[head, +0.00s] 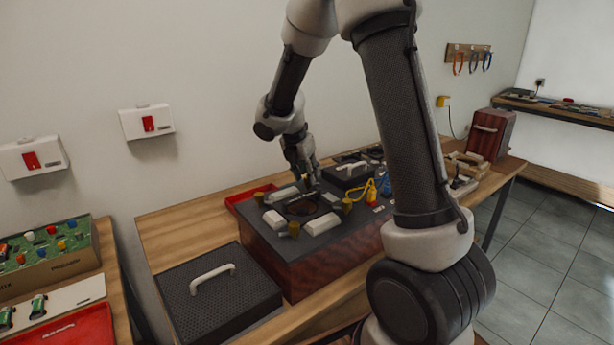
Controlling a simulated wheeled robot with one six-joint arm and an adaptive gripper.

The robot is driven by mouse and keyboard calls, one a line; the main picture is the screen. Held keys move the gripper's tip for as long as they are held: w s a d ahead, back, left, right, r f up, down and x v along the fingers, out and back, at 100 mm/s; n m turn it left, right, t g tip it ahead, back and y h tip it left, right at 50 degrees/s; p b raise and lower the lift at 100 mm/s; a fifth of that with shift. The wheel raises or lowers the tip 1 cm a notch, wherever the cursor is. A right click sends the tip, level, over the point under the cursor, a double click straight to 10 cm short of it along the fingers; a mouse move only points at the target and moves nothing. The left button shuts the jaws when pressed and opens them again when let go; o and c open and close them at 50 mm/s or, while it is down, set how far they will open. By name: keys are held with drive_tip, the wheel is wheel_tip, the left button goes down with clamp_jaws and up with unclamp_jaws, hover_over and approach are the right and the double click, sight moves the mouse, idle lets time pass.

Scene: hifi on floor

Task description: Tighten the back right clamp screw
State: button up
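A box with a dark top (255,232) and reddish wooden sides stands on the wooden bench. Its top has a round dark opening (300,208) with pale clamp blocks around it. Brass-coloured clamp screws show at the back left (259,198), the front left (294,229) and the front right (347,205). My gripper (310,185) points down at the back right of the opening, where it hides that corner and the back right clamp screw. The view is too small to tell whether its fingers are apart or touch the screw.
A black lid with a pale handle (212,272) lies at the bench's front left. A red tray (238,198) is behind the box. Yellow and blue cables (369,188) lie to the right. A dark red case (492,133) stands at the far right. My upper arm blocks part of the bench.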

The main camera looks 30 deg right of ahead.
drive_tip(key=shift+w+d+f, duration=0.1)
drive_tip(key=shift+d+f, duration=0.15)
drive_tip(key=shift+f, duration=0.35)
drive_tip(key=shift+c, duration=0.2)
clamp_jaws()
